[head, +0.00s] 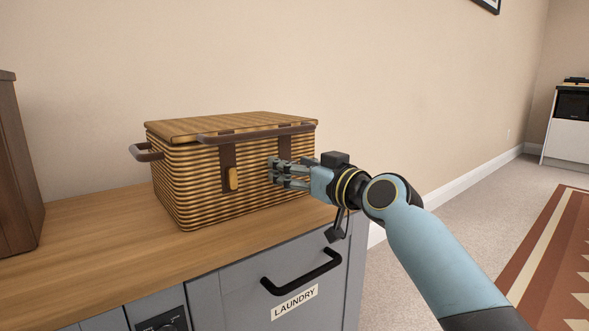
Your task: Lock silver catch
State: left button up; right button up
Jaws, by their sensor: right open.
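A wicker basket (185,180) with a shut lid (215,126) stands on the wooden counter. Two dark straps come down its front. The left strap (227,165) bears a gold-coloured catch (232,179). The right strap (285,143) runs down behind my right gripper (277,171). No silver catch can be made out; the lower part of that strap is hidden by the fingers. My right gripper is open, with its fingertips at the basket's front by the right strap; I cannot tell whether they touch it. My left gripper is out of view.
A brown handle bar (255,134) crosses the basket's front near the lid, and a side handle (145,153) sticks out left. A dark wooden box (18,170) stands at the counter's left. Below is a grey front with a black handle (301,273). The counter (100,235) is bare between them.

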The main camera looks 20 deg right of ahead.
jog(key=c, duration=1.2)
